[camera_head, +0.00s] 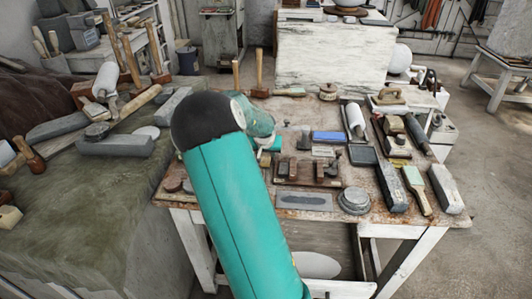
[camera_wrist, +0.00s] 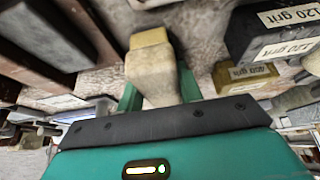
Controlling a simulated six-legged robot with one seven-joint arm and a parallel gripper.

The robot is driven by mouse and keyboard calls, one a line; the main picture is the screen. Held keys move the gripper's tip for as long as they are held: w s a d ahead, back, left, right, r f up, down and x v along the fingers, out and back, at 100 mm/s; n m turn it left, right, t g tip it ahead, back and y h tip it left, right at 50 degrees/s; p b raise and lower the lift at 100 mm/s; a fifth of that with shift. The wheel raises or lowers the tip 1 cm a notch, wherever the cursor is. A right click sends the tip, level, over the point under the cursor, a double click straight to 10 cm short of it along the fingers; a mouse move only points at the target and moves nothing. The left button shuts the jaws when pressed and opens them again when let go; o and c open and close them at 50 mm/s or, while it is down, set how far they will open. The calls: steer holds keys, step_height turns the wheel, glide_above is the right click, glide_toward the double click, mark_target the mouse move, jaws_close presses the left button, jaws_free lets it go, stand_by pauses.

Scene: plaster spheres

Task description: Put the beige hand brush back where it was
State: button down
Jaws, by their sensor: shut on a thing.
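The beige hand brush (camera_wrist: 155,75) shows in the wrist view, with a yellowish block-like end and a paler body. My gripper (camera_wrist: 159,92) is shut on it, with one green finger on each side of the body. The brush's near end is hidden behind the dark edge of my gripper. In the head view my teal arm reaches over the worktable (camera_head: 305,214), and its wrist hides the held brush, so I cannot tell its height above the surface there.
Dark blocks labelled 120 grit (camera_wrist: 285,20) and a yellowish 400 grit block (camera_wrist: 240,76) lie close by on the right in the wrist view. In the head view a blue block (camera_head: 328,137), a round grey tin (camera_head: 354,201) and a green-and-beige brush (camera_head: 416,189) crowd the table.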

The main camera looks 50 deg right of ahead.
steer(key=shift+f, duration=0.15)
steer(key=c, duration=0.9)
jaws_free()
